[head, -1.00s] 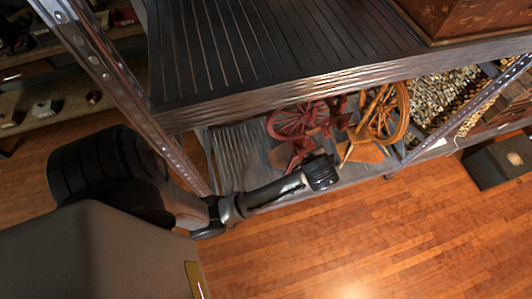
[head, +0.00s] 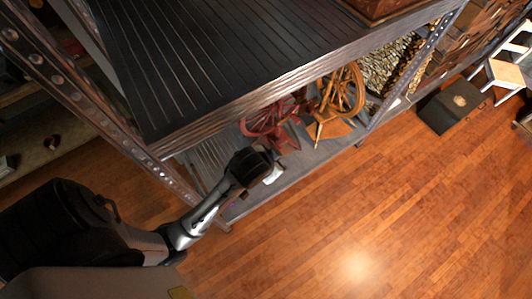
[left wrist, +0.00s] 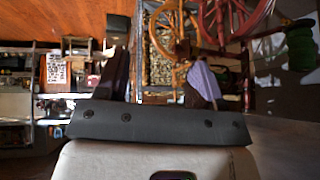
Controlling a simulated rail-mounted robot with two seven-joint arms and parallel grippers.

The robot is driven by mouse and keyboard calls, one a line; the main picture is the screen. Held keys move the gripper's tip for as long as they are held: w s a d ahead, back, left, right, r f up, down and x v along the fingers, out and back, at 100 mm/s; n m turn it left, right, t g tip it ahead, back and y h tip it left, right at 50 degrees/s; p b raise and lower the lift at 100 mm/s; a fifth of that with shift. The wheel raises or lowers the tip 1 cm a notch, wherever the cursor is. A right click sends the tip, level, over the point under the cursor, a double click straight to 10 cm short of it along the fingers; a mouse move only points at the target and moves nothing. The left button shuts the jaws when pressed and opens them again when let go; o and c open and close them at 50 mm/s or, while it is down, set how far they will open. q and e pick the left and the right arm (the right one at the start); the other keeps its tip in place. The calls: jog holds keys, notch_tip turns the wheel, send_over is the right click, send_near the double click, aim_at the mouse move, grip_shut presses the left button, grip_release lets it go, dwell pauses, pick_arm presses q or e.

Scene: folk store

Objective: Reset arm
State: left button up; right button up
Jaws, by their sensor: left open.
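My left gripper (head: 268,170) is in front of the near edge of the lower shelf (head: 290,172), below the upper shelf board. It is dark with a small white part at its tip. In the left wrist view my left gripper (left wrist: 152,50) shows its two fingers spread apart, with nothing held between them. A red spinning wheel (head: 262,120) and a tan wooden spinning wheel (head: 343,92) stand on the lower shelf, beyond the gripper. My right gripper is in neither view.
The ribbed dark upper shelf (head: 215,60) overhangs the lower one. Metal posts (head: 405,75) stand at its corners. A black box (head: 453,105) sits on the wooden floor to the right, near a white chair (head: 510,68). The floor (head: 360,220) in front is clear.

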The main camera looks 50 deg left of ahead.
pick_arm(q)
jog(key=shift+s+r, duration=0.15)
jog(key=shift+s, duration=0.1)
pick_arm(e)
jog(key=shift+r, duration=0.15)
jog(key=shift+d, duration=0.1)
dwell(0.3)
